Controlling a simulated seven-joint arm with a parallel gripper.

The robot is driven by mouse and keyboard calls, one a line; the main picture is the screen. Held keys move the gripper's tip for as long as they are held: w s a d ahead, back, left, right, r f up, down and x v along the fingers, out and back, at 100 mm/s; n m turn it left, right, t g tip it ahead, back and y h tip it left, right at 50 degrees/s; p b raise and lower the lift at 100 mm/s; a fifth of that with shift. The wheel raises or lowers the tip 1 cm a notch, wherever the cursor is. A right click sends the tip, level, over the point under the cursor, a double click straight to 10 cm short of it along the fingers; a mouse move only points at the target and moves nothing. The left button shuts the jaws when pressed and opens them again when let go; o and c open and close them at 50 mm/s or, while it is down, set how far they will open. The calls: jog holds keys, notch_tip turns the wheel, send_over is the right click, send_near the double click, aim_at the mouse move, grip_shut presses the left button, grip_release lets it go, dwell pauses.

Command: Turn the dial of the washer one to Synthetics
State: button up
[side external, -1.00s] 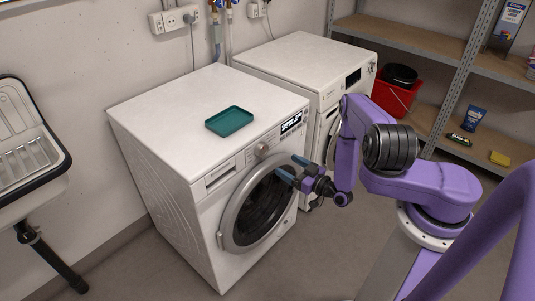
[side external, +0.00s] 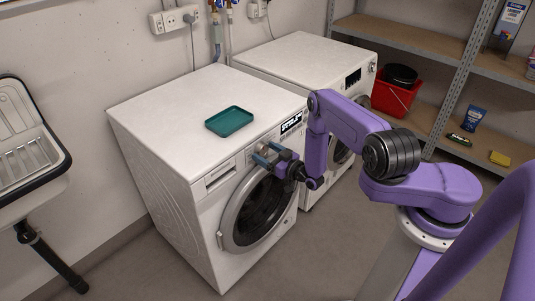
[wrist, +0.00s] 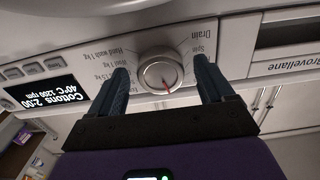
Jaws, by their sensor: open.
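The nearer white front-loader (side external: 165,120) has a round silver dial (wrist: 160,73) on its front panel. In the wrist view, which shows the panel upside down, the dial's red mark points down and slightly right. Labels around it include Drain, Spin, Wool and Hand wash; I cannot make out Synthetics. The display (wrist: 40,92) reads Cottons 2:00, 40°C, 1200 rpm. My gripper (side external: 267,153) is at the panel in front of the dial. In the wrist view my gripper (wrist: 160,66) is open, one finger on each side of the dial, with visible gaps.
A second white machine (side external: 305,60) stands behind to the right. A teal tray (side external: 229,121) lies on the nearer machine's top. The round door (side external: 262,215) is below the panel. A drawer (side external: 220,174) is left of the dial. A red bucket (side external: 392,98) stands by the shelves.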

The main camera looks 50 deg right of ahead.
jog(key=c, duration=1)
jog(key=shift+c, duration=0.2)
jog(key=shift+m, duration=0.3)
jog(key=m, duration=1.1)
jog(key=shift+a, duration=0.1)
jog(key=shift+s, duration=0.1)
jog(key=o, duration=1)
jog(key=shift+o, duration=0.2)
